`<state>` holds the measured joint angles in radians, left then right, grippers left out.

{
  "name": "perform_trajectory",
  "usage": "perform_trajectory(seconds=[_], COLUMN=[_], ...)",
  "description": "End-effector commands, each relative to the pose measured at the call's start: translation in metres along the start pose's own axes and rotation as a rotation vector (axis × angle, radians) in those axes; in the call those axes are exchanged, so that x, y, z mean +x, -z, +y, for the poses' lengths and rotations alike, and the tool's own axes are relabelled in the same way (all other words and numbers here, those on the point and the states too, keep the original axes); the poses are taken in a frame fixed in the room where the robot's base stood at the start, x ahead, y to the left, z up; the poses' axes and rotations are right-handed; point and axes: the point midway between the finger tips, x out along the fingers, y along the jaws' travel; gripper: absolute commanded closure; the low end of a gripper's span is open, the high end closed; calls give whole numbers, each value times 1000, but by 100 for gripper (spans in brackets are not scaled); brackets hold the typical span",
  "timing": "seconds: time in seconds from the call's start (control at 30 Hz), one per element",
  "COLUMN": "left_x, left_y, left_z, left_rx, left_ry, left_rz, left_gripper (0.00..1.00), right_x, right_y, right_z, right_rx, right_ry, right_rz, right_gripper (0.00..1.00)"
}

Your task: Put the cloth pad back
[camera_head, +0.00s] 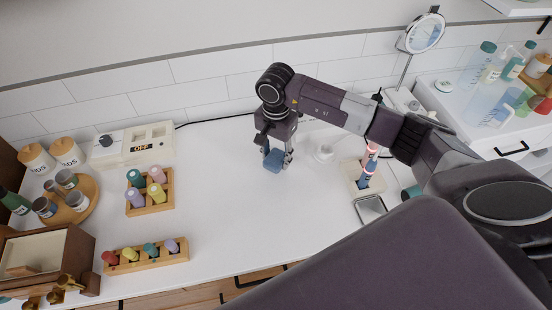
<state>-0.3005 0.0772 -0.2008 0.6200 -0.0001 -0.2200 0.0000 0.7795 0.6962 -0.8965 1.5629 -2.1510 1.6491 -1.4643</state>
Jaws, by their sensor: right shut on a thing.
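My right gripper (274,158) reaches in from the right and points down over the white countertop (230,215). It is shut on a small blue cloth pad (273,161) between its fingertips. The pad is at or just above the counter surface; I cannot tell whether it touches. The gripper's palm and fingers hide part of the pad's back. My left gripper is not in view.
On the left stand wooden racks of coloured bottles (150,191) (145,255), a switch box marked OFF (132,145), a round tray (72,208) and a wooden box (45,255). A brush holder (361,180) stands to the right. The counter's middle is clear.

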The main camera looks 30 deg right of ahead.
Motion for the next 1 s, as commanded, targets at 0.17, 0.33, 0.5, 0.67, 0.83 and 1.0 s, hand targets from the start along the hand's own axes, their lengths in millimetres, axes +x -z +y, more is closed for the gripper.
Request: perform_trajectory(seconds=[0.17,0.33,0.5,0.67,0.83,1.0], left_x=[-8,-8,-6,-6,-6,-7], left_y=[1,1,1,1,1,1], left_z=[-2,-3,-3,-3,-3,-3], left_rx=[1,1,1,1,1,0], left_ry=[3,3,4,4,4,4], left_rz=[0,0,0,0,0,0], left_gripper=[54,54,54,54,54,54], right_x=[23,26,28,28,27,26], right_y=[-1,0,0,0,0,0], right_z=[0,0,0,0,0,0], right_rx=[1,0,0,0,0,0], right_ry=[-2,0,0,0,0,0], right_rz=[-3,0,0,0,-1,-1], right_gripper=[80,80,80,49,44,44])
